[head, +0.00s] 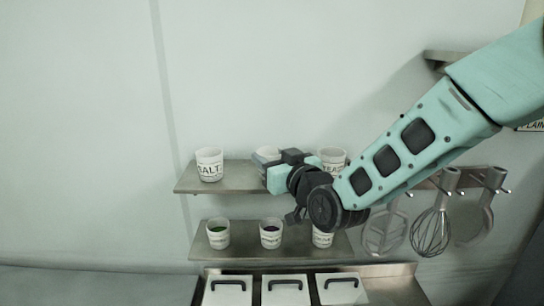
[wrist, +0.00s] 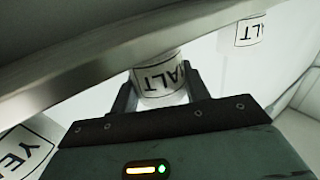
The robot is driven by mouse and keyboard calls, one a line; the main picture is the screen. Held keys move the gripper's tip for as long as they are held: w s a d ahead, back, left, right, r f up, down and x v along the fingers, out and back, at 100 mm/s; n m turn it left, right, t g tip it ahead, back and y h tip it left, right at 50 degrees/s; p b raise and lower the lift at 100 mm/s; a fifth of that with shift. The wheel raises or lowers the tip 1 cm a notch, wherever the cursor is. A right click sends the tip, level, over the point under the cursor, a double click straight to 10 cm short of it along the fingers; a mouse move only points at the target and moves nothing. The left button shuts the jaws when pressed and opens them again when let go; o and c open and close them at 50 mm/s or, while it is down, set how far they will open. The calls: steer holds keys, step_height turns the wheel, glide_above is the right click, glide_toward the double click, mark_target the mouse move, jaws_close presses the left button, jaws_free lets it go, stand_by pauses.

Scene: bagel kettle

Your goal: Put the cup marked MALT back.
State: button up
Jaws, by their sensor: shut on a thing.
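My gripper (head: 275,162) is at the upper shelf (head: 207,185), shut on a white cup (wrist: 160,82) with a black-lettered label. In the wrist view its label appears upside down and "ALT" is readable; the first letter does not show. In the head view this cup (head: 266,154) is mostly hidden behind my gripper. It is between the SALT cup (head: 209,168) on the left and the YEAST cup (head: 332,156) on the right. I cannot tell whether its base touches the shelf.
A lower shelf (head: 290,250) holds three cups; the left one (head: 218,232) has green contents. White lids with dark handles (head: 286,282) lie below. A whisk (head: 433,228) and other utensils hang at right. The upper shelf is bare between SALT and the held cup.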

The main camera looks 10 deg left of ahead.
steer(key=shift+f, duration=0.15)
steer(key=o, duration=1)
steer(key=shift+r, duration=0.2)
steer(key=shift+d, duration=0.1)
steer(key=s+d+f+g+h+b, duration=0.2)
steer(key=s+d+f+g+h, duration=0.2)
steer(key=s+d, duration=0.5)
steer(key=s+d+f+g+h+b, duration=0.2)
steer(key=s+d+f+g+h, duration=0.2)
steer(key=s+d, duration=0.5)
steer(key=s+d+f+m+g+h+b, duration=0.1)
steer(key=s+d+f+g+h, duration=0.3)
steer(key=s+d, duration=0.5)
steer(key=shift+s+d+f+g+b, duration=0.15)
steer(key=shift+s+f, duration=0.25)
steer(key=shift+s, duration=0.5)
steer(key=shift+s+d+f+g+b, duration=0.1)
steer(key=shift+s+f+g, duration=0.2)
steer(key=shift+s, duration=0.55)
steer(key=shift+s+d+f+g+b, duration=0.15)
steer(key=shift+s+f, duration=0.3)
steer(key=shift+s, duration=0.45)
